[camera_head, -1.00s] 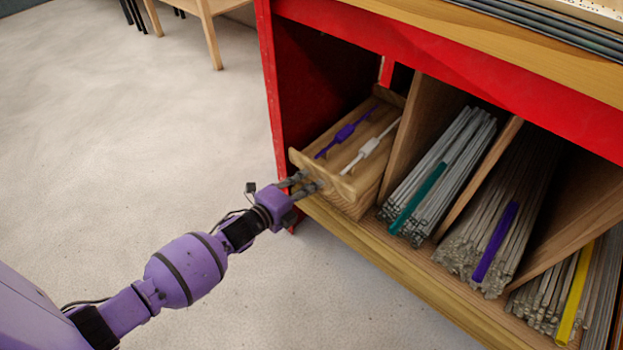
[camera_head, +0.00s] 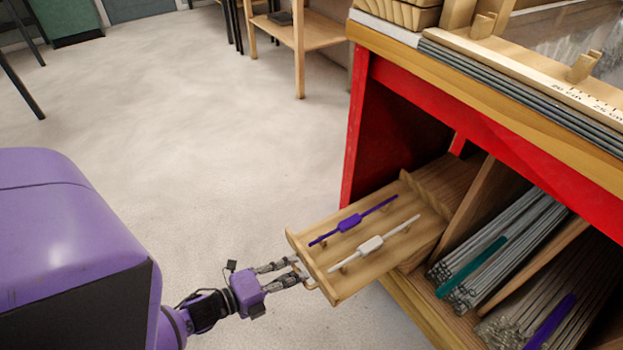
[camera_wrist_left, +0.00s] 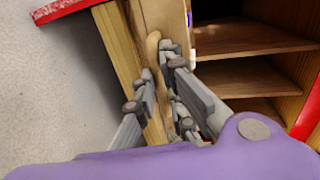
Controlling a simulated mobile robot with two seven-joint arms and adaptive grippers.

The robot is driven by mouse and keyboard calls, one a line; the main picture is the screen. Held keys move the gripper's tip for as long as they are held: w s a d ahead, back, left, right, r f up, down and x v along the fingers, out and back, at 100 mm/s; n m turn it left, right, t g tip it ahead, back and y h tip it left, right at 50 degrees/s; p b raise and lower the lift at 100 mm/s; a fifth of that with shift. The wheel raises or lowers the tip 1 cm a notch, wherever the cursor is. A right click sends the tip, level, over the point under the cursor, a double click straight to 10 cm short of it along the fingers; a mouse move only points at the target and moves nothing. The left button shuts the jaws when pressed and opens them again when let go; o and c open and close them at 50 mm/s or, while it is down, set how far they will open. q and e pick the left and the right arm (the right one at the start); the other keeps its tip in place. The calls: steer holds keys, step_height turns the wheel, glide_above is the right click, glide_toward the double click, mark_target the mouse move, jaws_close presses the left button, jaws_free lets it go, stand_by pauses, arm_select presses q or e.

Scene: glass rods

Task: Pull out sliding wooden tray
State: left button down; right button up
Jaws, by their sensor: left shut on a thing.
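The sliding wooden tray (camera_head: 375,258) stands well out from the left bay of the red-framed cabinet (camera_head: 400,137), with its rear end near the opening. On it lie a purple rod piece (camera_head: 350,222) and a white rod piece (camera_head: 372,246). My left gripper (camera_head: 300,272) is at the tray's front edge, fingers shut on the tray's front. In the left wrist view, the fingers (camera_wrist_left: 165,90) close around the wooden front piece (camera_wrist_left: 152,50). The exact grip contact is partly hidden by the fingers. My right gripper is not in view.
Slanted wooden dividers (camera_head: 478,200) separate bundles of glass rods with a teal marker (camera_head: 470,268) and a purple marker (camera_head: 550,322). The worktop (camera_head: 480,75) overhangs the bays. The pale floor (camera_head: 200,130) left of the tray is clear.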

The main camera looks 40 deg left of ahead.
arm_select(q)
steer(key=s, duration=0.1)
steer(key=s+a, duration=0.1)
steer(key=shift+s+f, duration=0.15)
steer(key=shift+s, duration=0.25)
steer(key=c, duration=1.9)
jaws_free()
steer(key=shift+o, duration=0.2)
steer(key=v, duration=1.2)
